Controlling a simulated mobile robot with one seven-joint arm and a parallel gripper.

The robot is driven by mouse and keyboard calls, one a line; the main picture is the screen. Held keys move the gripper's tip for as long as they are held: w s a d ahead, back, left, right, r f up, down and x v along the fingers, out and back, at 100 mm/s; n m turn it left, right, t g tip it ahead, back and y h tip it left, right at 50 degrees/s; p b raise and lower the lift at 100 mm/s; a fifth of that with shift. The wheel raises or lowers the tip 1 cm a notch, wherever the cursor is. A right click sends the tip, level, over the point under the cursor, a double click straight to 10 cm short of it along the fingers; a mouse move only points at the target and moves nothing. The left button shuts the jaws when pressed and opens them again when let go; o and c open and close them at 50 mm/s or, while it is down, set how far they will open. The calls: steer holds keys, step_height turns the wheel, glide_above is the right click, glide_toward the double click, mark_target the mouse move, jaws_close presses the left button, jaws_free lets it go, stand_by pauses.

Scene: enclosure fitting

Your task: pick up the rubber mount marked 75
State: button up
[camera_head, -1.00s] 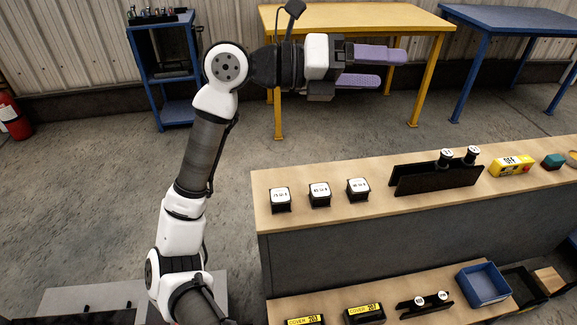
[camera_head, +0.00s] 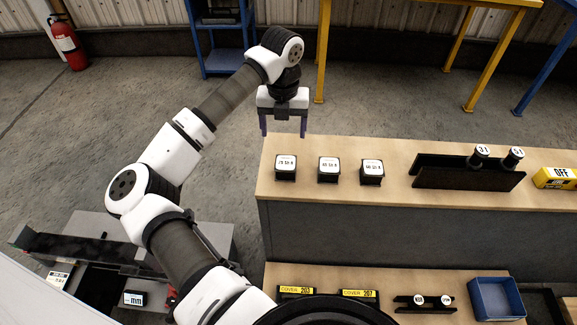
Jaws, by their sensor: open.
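Three black rubber mounts with white label tops stand in a row at the left end of the upper shelf. The left one's label (camera_head: 286,165) seems to read 75, though the print is small. The middle mount (camera_head: 328,169) and the right mount (camera_head: 372,172) have labels too small to read surely. My gripper (camera_head: 284,133) points down with its two purple fingers spread and nothing between them. In the picture it is just above the left mount, near the shelf's back edge, apart from it. Its exact height cannot be told.
Right of the mounts, a dark rack (camera_head: 468,177) holds two round-topped pieces, with a yellow OFF block (camera_head: 555,177) beyond. The lower shelf (camera_head: 390,275) carries two labelled covers, a small rack and a blue bin (camera_head: 496,298). The left front of the upper shelf is clear.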

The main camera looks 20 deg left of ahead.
steer(key=p, duration=0.1)
glide_above(286, 162)
steer(key=f, duration=0.6)
steer(key=shift+s+a+f, duration=0.1)
steer(key=shift+a+f, duration=0.1)
steer(key=shift+f, duration=0.1)
steer(key=shift+d+f+p, duration=0.15)
steer(key=shift+f+p, duration=0.85)
steer(key=shift+f, duration=1.75)
steer(key=shift+c, duration=0.3)
steer(key=c, duration=1.2)
steer(key=shift+o, duration=0.2)
steer(key=shift+r, duration=0.1)
